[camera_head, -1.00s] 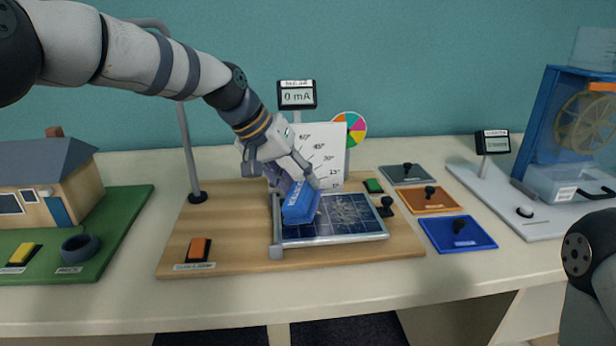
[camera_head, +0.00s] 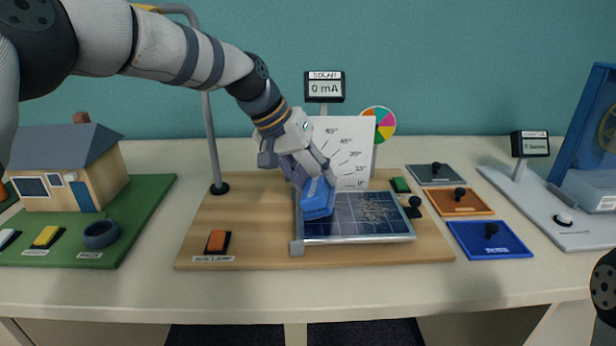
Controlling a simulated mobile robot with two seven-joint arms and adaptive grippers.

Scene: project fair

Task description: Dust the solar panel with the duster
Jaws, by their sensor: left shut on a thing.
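The solar panel (camera_head: 352,228) lies in a silver frame on a wooden board (camera_head: 235,255), dark blue with grid lines. Pale dust (camera_head: 372,209) covers part of its middle and right; the left and front look clearer. My left gripper (camera_head: 305,178) is shut on the blue duster (camera_head: 318,198) and holds it over the panel's left part. I cannot tell whether the duster touches the surface. It hides the panel's back left corner. My right gripper is out of view; only part of my right arm shows at the right edge.
A display reading 0 mA (camera_head: 324,88), an angle scale (camera_head: 345,150) and a colour wheel (camera_head: 380,124) stand behind the panel. A lamp post (camera_head: 212,145) and orange switch (camera_head: 217,241) are left. Blue (camera_head: 490,240), orange and grey plates lie right. A model house (camera_head: 65,170) stands far left.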

